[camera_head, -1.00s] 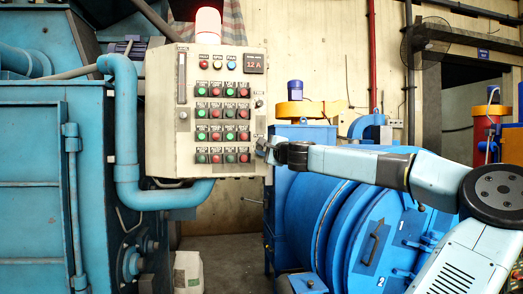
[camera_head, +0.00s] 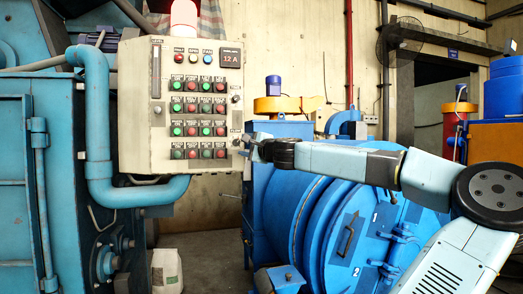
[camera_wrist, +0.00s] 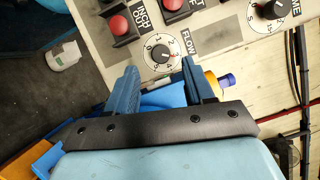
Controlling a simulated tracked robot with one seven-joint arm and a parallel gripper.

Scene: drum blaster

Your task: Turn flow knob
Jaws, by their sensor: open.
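The flow knob (camera_wrist: 160,53) is a black knob on a white numbered dial, next to a "FLOW" label (camera_wrist: 189,41) in the wrist view. It sits on the beige control panel (camera_head: 140,147), near its lower right edge in the head view. My gripper (camera_wrist: 158,80) is open, with its two blue fingers pointing at the dial, one to each side and a little short of it in the picture. I cannot tell whether a finger touches the panel. In the head view my gripper (camera_head: 249,144) is at the panel's right edge, where it partly hides the flow knob.
A second dial knob (camera_wrist: 272,9) lies to the upper right in the wrist view. Red push buttons (camera_wrist: 118,25) are close on the left. A blue drum machine (camera_head: 330,225) stands below my arm. A white container (camera_wrist: 62,54) is on the floor.

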